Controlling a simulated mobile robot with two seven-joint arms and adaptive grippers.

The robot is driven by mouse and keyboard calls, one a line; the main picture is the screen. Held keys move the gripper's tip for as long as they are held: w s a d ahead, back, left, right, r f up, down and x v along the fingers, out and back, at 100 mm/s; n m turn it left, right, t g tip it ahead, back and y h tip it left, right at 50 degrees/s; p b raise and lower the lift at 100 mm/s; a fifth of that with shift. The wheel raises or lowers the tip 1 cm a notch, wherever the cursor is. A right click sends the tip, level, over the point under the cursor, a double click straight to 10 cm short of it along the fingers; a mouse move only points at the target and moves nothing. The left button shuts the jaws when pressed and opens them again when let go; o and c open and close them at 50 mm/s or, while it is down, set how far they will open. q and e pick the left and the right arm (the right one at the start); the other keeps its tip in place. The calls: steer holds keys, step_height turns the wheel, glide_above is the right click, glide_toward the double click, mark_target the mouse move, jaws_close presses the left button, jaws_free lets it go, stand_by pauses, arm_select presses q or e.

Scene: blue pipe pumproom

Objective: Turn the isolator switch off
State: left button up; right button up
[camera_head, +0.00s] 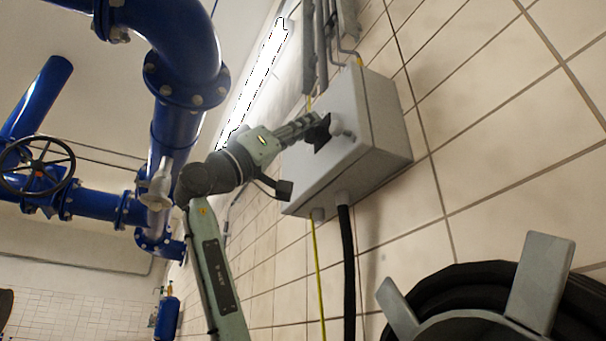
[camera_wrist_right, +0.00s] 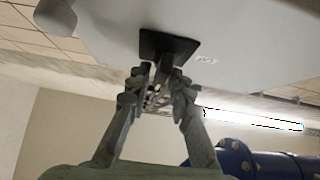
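The isolator switch shows as a black square plate (camera_head: 319,133) on the front of a light grey wall box (camera_head: 341,155). In the right wrist view the black plate (camera_wrist_right: 152,44) has a dark handle standing out from it. My right gripper (camera_head: 312,125) reaches the switch from the left. In the right wrist view its fingertips (camera_wrist_right: 160,85) are drawn in close on both sides of the handle and look shut on it. The fingers partly hide the handle, so its exact angle is unclear. My left gripper is not in view.
Grey conduits (camera_head: 318,45) run above the box, and a black cable (camera_head: 347,260) hangs below it. A hose reel (camera_head: 470,300) with grey brackets is at lower right. Blue pipes (camera_head: 182,85) and a handwheel (camera_head: 38,168) stand at left.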

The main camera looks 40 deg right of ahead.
jaws_close()
steer(key=shift+f+n+t, duration=0.1)
steer(key=shift+n+t, duration=0.5)
steer(key=shift+t, duration=0.1)
arm_select(q)
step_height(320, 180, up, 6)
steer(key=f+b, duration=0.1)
steer(key=b, duration=0.2)
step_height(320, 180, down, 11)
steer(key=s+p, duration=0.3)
steer(key=p, duration=0.1)
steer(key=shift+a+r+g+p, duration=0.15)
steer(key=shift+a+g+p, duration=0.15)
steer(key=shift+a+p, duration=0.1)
arm_select(e)
steer(key=shift+s+n+t+y, duration=0.1)
steer(key=shift+n+t+y, duration=1.95)
steer(key=shift+n, duration=2.2)
steer(key=shift+w+n+t+y, duration=0.1)
steer(key=shift+n+t+y, duration=1)
steer(key=shift+n+t, duration=2.55)
steer(key=shift+s+n+t+y, duration=0.1)
steer(key=shift+n+t+y, duration=1.65)
steer(key=shift+n, duration=3.15)
